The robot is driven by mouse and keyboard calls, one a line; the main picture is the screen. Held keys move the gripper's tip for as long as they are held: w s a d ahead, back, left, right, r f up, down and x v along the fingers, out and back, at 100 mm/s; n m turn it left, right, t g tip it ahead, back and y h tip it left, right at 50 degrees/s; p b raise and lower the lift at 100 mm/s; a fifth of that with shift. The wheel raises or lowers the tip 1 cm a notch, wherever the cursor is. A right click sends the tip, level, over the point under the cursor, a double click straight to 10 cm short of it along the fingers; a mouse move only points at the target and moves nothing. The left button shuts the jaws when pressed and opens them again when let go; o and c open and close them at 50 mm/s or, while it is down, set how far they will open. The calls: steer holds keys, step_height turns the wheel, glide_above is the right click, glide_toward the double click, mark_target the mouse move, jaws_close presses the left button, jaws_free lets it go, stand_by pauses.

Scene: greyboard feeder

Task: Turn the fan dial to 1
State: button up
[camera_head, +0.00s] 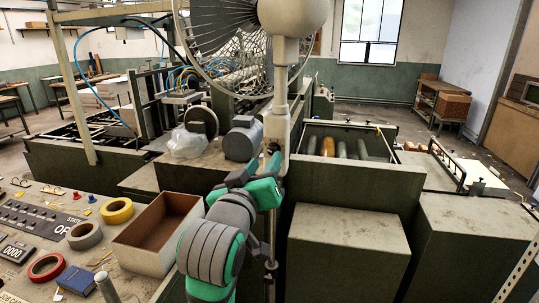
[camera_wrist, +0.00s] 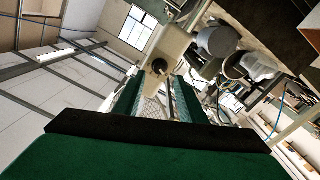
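The standing fan has a wire cage (camera_head: 225,45) and a pale pole (camera_head: 281,85). A pale control box (camera_wrist: 172,48) on it carries a round dark dial (camera_wrist: 159,66). In the wrist view the dial faces me, just beyond the gap between my gripper's green fingers (camera_wrist: 158,88). The fingers are apart with nothing between them. In the head view my gripper (camera_head: 274,165) is raised to the pole at the box's height, and the dial is small and partly covered there. Its numbers and pointer are too small to read.
A control desk with tape rolls (camera_head: 117,211) and an open brown box (camera_head: 157,232) lies at left. Grey machine blocks (camera_head: 349,245) stand at right. A grey motor (camera_head: 243,139) and a white bag (camera_head: 186,143) are left of the pole.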

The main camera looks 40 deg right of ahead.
mark_target(272, 151)
steer(key=shift+x, duration=2.65)
steer(key=shift+c, duration=0.2)
jaws_close()
